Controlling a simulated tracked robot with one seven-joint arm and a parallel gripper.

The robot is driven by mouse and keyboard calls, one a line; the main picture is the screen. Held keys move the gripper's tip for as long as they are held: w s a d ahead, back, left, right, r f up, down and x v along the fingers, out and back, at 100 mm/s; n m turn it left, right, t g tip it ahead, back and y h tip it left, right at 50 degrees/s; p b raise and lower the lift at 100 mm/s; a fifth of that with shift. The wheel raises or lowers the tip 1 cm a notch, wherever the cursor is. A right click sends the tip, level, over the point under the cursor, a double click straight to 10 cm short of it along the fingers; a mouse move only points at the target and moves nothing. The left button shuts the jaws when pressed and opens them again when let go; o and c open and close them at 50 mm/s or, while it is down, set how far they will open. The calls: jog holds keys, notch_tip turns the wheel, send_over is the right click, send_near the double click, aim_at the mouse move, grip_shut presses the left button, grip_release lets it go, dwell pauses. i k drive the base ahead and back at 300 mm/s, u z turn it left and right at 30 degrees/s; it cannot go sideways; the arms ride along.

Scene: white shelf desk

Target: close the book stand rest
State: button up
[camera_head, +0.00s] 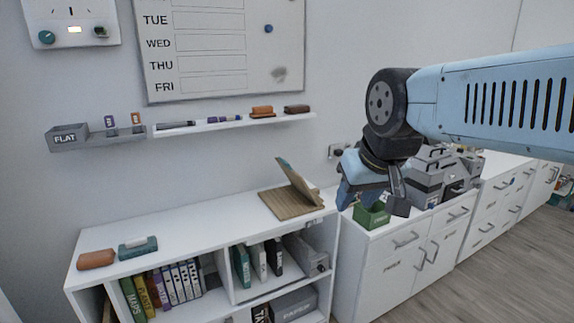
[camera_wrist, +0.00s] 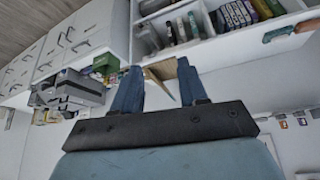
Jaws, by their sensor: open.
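The wooden book stand (camera_head: 283,205) lies on top of the white shelf desk (camera_head: 200,232), near its right end. Its rest (camera_head: 297,181) is raised and tilted up from the flat base, so the stand is open. My gripper (camera_head: 371,203) is open and empty, in the air to the right of the stand and apart from it. In the wrist view the stand (camera_wrist: 160,72) shows beyond and between the two blue fingers (camera_wrist: 158,70).
An orange-brown case (camera_head: 97,260) and a teal item (camera_head: 137,247) lie at the desk's left end. A wall ledge (camera_head: 235,124) with markers runs above. A green box (camera_head: 371,215) and grey cases (camera_head: 428,180) stand on the right cabinet. The desk's middle is clear.

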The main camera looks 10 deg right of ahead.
aim_at(296, 181)
jog(key=u, duration=0.05)
jog(key=k, duration=0.65)
jog(key=z, duration=0.35)
jog(key=i, duration=0.65)
jog(key=z, duration=0.6)
jog(key=i, duration=1.35)
jog(key=u, duration=0.85)
